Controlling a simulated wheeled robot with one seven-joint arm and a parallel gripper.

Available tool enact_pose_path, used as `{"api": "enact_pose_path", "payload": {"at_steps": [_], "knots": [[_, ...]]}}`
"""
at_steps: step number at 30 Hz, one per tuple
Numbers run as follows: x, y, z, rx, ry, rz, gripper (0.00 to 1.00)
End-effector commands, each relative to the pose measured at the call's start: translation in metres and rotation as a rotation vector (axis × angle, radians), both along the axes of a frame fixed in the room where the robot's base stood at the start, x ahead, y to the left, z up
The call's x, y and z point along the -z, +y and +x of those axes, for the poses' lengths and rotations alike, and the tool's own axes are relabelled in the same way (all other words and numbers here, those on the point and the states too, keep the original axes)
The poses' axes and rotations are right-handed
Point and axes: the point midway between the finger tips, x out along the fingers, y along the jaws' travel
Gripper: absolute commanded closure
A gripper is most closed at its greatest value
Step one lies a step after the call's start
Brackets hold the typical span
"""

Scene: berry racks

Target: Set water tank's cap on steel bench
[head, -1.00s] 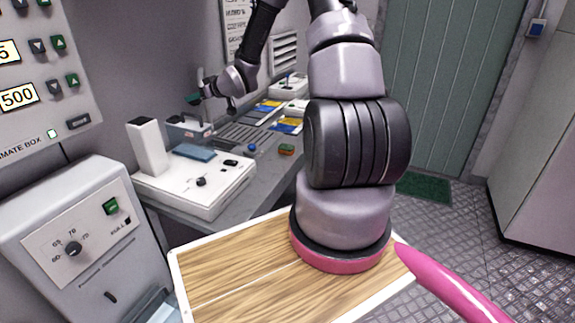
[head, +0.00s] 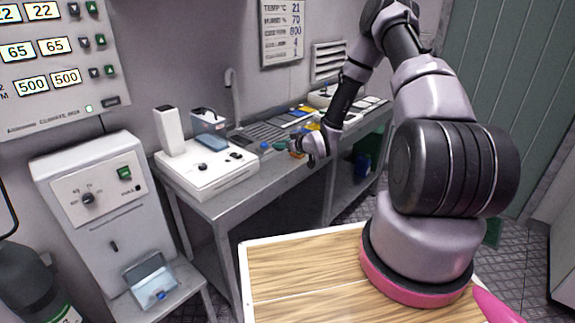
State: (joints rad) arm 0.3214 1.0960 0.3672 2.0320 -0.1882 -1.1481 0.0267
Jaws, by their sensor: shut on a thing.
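The steel bench (head: 258,180) runs along the back wall in the head view. My gripper (head: 290,146) is over its front edge, right of the white device. It is shut on a small green piece, which looks like the cap (head: 280,145) and is partly hidden by the fingers. I cannot tell whether the cap touches the bench top. A small clear tank with bluish contents (head: 209,129), perhaps the water tank, stands at the back of the bench behind the white device.
A white device (head: 205,170) fills the bench's left end. A blue knob-like piece (head: 265,146) and a red-orange item (head: 297,152) lie close to my gripper. Trays (head: 290,117) stand farther right. A grey machine (head: 95,200) stands at left, a wood-topped board (head: 300,265) in front.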

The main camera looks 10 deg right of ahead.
Motion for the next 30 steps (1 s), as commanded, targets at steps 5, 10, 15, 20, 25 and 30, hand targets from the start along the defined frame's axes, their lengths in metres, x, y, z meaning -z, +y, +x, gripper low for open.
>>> {"api": "enact_pose_path", "payload": {"at_steps": [5,10,15,20,25,30], "knots": [[0.028,0.000,0.000,0.000,0.001,0.000,1.00],[0.041,0.000,0.000,0.000,0.001,0.000,1.00],[0.067,0.000,0.000,0.001,0.002,0.001,1.00],[0.073,0.000,0.000,0.001,0.000,0.000,1.00],[0.073,0.000,0.000,0.000,0.000,0.001,1.00],[0.075,0.000,0.000,0.001,0.000,0.000,0.28]]}}
